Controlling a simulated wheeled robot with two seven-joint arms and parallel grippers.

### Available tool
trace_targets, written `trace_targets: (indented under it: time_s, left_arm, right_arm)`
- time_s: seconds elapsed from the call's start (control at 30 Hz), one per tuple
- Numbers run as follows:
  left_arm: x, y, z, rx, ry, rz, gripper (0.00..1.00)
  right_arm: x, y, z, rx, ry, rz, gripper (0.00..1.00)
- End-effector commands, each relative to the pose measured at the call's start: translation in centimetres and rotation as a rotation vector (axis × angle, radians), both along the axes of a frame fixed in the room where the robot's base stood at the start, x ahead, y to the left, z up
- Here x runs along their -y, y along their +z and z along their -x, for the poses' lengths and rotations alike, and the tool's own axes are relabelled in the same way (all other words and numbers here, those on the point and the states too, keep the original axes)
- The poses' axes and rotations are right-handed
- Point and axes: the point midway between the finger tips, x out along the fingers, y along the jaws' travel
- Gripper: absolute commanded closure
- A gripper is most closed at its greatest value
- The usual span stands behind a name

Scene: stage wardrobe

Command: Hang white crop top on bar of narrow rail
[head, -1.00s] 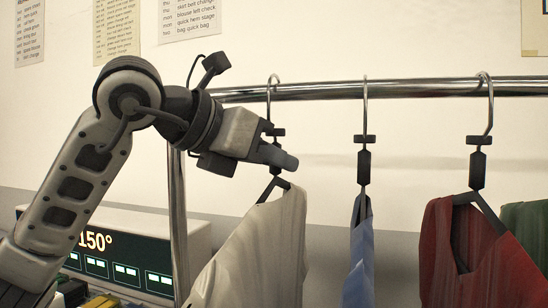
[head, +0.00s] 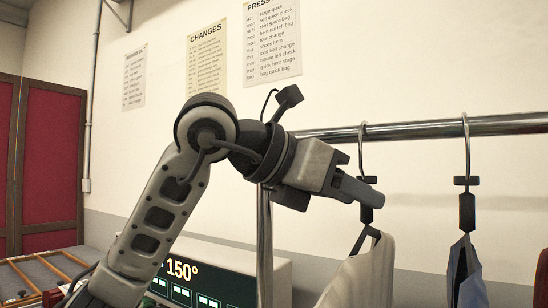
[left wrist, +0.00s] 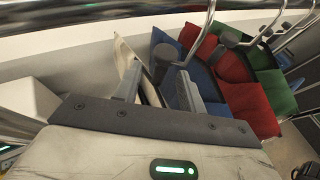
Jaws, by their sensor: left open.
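A white crop top (head: 365,272) hangs low in the head view on a dark hanger (head: 364,212), whose metal hook goes up over the chrome bar (head: 420,130). I cannot tell whether this is the narrow rail. My left gripper (head: 368,192) is open at the hanger's dark neck, below the bar. In the left wrist view its two fingers (left wrist: 158,82) stand apart, with a pale edge of the white crop top (left wrist: 126,55) beside and between them. The finger tips partly hide the hanger neck. My right gripper is not in view.
A blue garment (head: 470,285) hangs just right of the white one, with a red garment (head: 542,280) beyond. A green garment (left wrist: 275,85) shows in the left wrist view. A box with a lit 150° display (head: 200,280) stands behind my left arm, near the rail's upright (head: 265,240).

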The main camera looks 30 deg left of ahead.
Motion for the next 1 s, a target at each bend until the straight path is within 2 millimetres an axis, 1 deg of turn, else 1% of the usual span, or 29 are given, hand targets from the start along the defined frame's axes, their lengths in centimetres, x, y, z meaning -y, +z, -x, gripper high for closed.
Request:
trace_targets:
  time_s: [0.03,0.3,0.5,0.7,1.0]
  left_arm:
    - [-0.8,0.5,0.9,0.005,0.003,0.000,0.60]
    - [-4.4,3.1,5.9,0.006,0.004,0.001,0.60]
    - [-6.3,4.5,8.6,0.004,0.003,0.001,0.60]
    - [-7.0,5.0,9.7,0.002,0.000,0.001,0.60]
    - [-7.1,5.0,9.9,0.002,0.000,0.001,0.60]
  right_arm:
    - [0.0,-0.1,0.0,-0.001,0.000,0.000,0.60]
    - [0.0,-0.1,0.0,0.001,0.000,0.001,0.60]
    - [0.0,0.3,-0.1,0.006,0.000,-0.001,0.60]
    - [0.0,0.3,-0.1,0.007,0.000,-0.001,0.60]
    - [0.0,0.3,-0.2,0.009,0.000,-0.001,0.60]
